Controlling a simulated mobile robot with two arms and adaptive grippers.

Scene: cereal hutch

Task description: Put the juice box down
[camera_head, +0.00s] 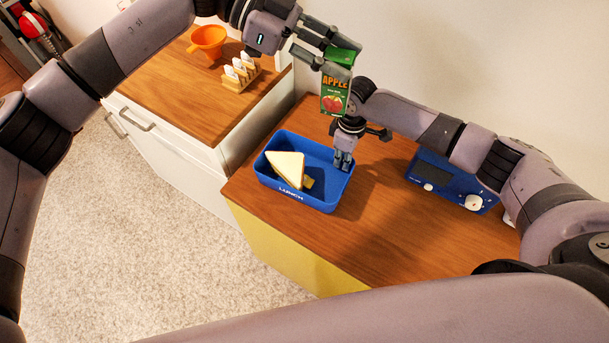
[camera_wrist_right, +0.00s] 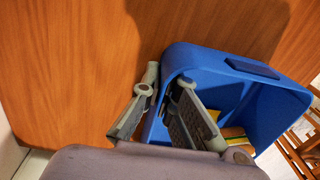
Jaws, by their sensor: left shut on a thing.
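The juice box (camera_head: 334,93), green with a red apple and the word APPLE, is held upright in my left gripper (camera_head: 341,62), above the far right corner of the blue lunch box (camera_head: 312,206). My left gripper is shut on its top. My right gripper (camera_head: 343,160) points down at the right wall of the lunch box. In the right wrist view one finger of the right gripper (camera_wrist_right: 158,112) is outside the blue wall and the other inside; whether they grip it is unclear. A sandwich half (camera_head: 287,167) lies in the lunch box.
The wooden counter (camera_head: 385,230) is clear in front of and right of the lunch box. A blue device (camera_head: 437,177) with a white knob stands to the right. On the left cabinet are a toast rack (camera_head: 240,79) and an orange funnel (camera_head: 208,41).

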